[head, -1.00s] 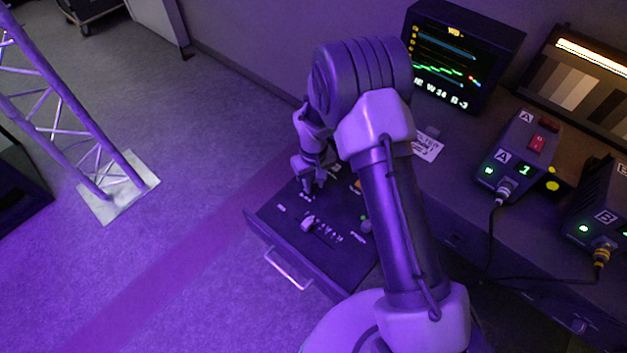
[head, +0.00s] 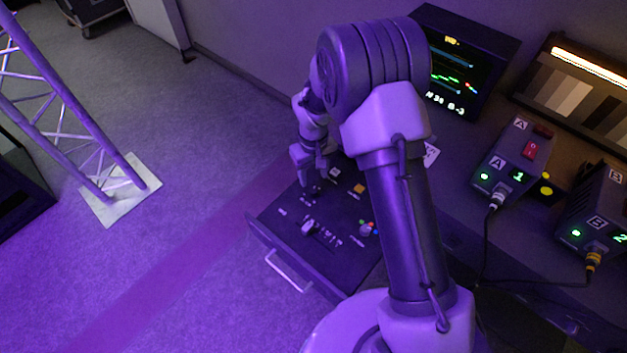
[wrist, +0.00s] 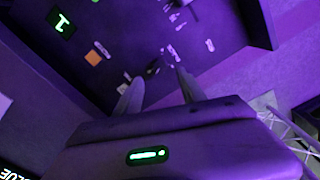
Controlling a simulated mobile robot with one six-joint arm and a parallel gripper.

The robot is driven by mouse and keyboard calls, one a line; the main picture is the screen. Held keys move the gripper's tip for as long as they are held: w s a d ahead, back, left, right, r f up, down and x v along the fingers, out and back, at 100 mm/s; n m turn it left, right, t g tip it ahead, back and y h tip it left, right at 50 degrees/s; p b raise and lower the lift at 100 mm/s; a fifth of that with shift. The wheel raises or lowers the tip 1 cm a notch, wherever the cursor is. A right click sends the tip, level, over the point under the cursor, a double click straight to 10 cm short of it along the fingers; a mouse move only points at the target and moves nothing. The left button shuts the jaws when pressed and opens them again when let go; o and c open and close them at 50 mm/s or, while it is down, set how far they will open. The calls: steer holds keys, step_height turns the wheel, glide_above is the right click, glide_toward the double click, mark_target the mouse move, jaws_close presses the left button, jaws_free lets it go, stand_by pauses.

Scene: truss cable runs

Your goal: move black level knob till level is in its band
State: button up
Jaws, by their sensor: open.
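My gripper (head: 317,185) is open and points down over the far left part of the dark control panel (head: 283,236). In the wrist view its two fingers (wrist: 153,80) stand apart above the panel. A small dark shape that looks like the black level knob (wrist: 153,68) shows between the fingertips; I cannot tell whether they touch it. In the head view the knob is too dark and partly hidden to make out. The monitor (head: 468,62) shows a green trace and blue lines, with its left side behind my arm. Its bottom text is partly covered.
The panel also carries a white lever (head: 308,227), an orange button (head: 359,188) and a pale knob (head: 366,229). A silver handle (head: 288,271) is on its front. Boxes A (head: 512,160) and B (head: 603,210), with cables, stand right. Floor to the left is clear up to the truss (head: 75,110).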

step_height(320, 180, up, 10)
steer(key=p, duration=0.2)
steer(key=shift+r+p, duration=0.15)
steer(key=shift+p, duration=0.25)
